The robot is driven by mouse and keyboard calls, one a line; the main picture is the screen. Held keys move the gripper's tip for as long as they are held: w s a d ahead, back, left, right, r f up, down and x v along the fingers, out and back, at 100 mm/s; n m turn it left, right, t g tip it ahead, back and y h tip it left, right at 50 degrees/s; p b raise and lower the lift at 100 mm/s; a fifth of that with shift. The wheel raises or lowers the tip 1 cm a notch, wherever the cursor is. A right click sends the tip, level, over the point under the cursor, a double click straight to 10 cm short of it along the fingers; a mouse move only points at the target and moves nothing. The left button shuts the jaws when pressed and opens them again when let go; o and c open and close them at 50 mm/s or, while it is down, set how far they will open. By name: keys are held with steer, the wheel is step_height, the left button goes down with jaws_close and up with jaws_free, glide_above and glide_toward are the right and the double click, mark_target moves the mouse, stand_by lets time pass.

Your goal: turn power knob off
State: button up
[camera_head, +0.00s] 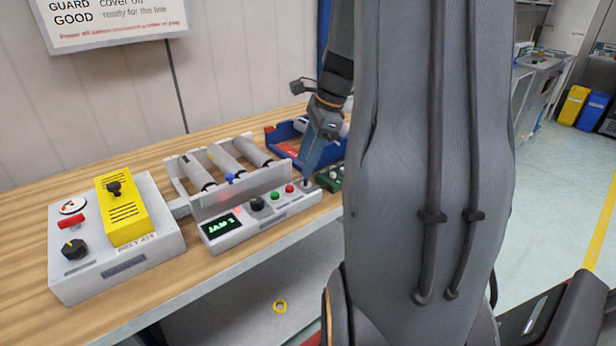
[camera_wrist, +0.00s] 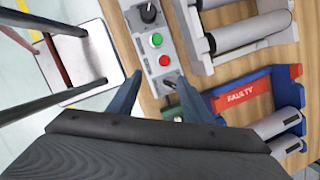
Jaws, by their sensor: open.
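A grey control panel (camera_head: 258,219) with a lit display reading "JAM 1" lies on the wooden bench. It carries a black knob (camera_head: 257,204), a green button (camera_head: 274,197) and a red button (camera_head: 289,188). In the wrist view the black knob (camera_wrist: 149,12) is at the top, with a small dark switch (camera_wrist: 170,80) below the red button. Another black knob (camera_head: 74,249) is on the grey box (camera_head: 115,264) at left. I cannot read which is the power knob. My gripper (camera_wrist: 158,92) is open and empty, its fingers around the panel's switch end; contact cannot be told.
A roller unit (camera_head: 238,196) stands behind the panel. A blue bin (camera_wrist: 262,95) marked "FAULTY" holds rollers beside my gripper. The left box has a yellow cover (camera_head: 124,211), a red handle and a gauge. The bench (camera_head: 22,224) is bare at far left.

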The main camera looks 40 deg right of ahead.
mark_target(309, 184)
steer(key=d+m, duration=0.4)
steer(key=d, duration=0.1)
steer(key=shift+t, duration=0.4)
steer(key=shift+w+a+p+x, duration=0.1)
steer(key=shift+a+p+x, duration=0.1)
steer(key=shift+x, duration=1.6)
steer(key=shift+w+a+p+x, duration=0.1)
steer(key=shift+p+x, duration=0.1)
steer(key=shift+x, duration=1.65)
steer(key=shift+r, duration=0.15)
steer(key=c, duration=1.1)
steer(key=shift+o, duration=0.2)
steer(key=shift+n, duration=0.3)
